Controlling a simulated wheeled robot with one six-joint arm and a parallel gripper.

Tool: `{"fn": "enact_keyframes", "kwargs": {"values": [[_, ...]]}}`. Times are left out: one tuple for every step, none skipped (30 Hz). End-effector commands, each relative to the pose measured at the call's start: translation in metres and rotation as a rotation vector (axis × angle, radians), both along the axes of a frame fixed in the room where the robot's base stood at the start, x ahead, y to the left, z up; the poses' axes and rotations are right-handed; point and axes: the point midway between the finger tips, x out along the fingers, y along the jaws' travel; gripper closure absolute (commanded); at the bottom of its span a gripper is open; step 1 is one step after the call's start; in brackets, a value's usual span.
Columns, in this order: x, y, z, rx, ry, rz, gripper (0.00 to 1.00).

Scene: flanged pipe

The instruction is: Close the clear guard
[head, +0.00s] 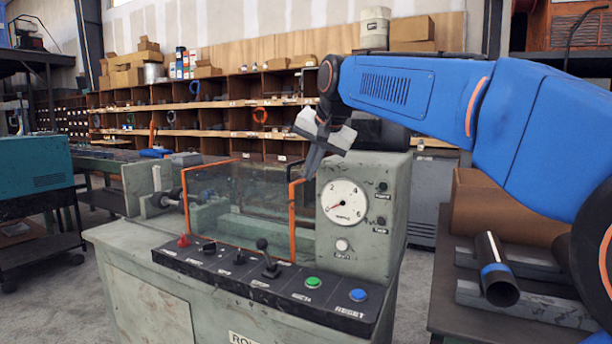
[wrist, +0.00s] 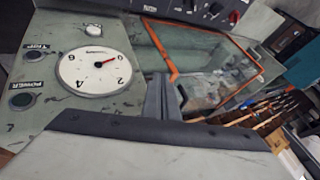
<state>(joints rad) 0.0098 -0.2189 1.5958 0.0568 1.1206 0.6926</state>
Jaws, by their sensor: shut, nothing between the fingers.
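The clear guard (head: 240,205) is a see-through panel with orange edging on the front of the grey-green machine. Its right upright edge stands close to the gauge housing, and the machine's bed shows through it. My gripper (head: 309,176) is shut and empty, pointing down at the guard's upper right corner, just left of the gauge. In the wrist view the shut fingers (wrist: 163,98) lie beside the orange edge of the guard (wrist: 160,45). I cannot tell whether they touch it.
A round gauge (head: 344,201) sits on the housing right of the guard. A control panel (head: 265,283) with levers, a green button and a blue button runs along the front. A dark pipe with a blue band (head: 496,268) lies on supports at the right.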

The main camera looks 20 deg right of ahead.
Motion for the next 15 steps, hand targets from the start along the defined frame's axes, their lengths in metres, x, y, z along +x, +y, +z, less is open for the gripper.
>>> {"fn": "enact_keyframes", "kwargs": {"values": [[0.004,0.0,-0.007,0.0,0.004,0.0,1.0],[0.007,0.001,-0.011,0.0,0.004,0.0,1.0],[0.011,0.001,-0.016,0.0,0.003,0.0,1.0],[0.014,0.001,-0.021,0.0,0.004,0.0,1.0],[0.017,0.001,-0.025,0.0,0.004,0.0,1.0],[0.022,0.002,-0.03,0.0,0.003,0.0,1.0],[0.025,0.002,-0.034,0.0,0.004,0.0,1.0],[0.028,0.002,-0.038,0.0,0.004,0.0,1.0],[0.031,0.002,-0.043,0.0,0.004,0.001,1.0],[0.034,0.003,-0.047,0.0,0.004,0.001,1.0],[0.036,0.003,-0.05,0.0,0.004,0.001,1.0],[0.039,0.003,-0.053,-0.001,0.003,0.001,1.0],[0.041,0.003,-0.056,-0.001,0.001,0.001,1.0],[0.043,0.003,-0.058,-0.001,0.001,0.001,1.0],[0.045,0.004,-0.061,0.0,0.002,0.001,1.0]]}}
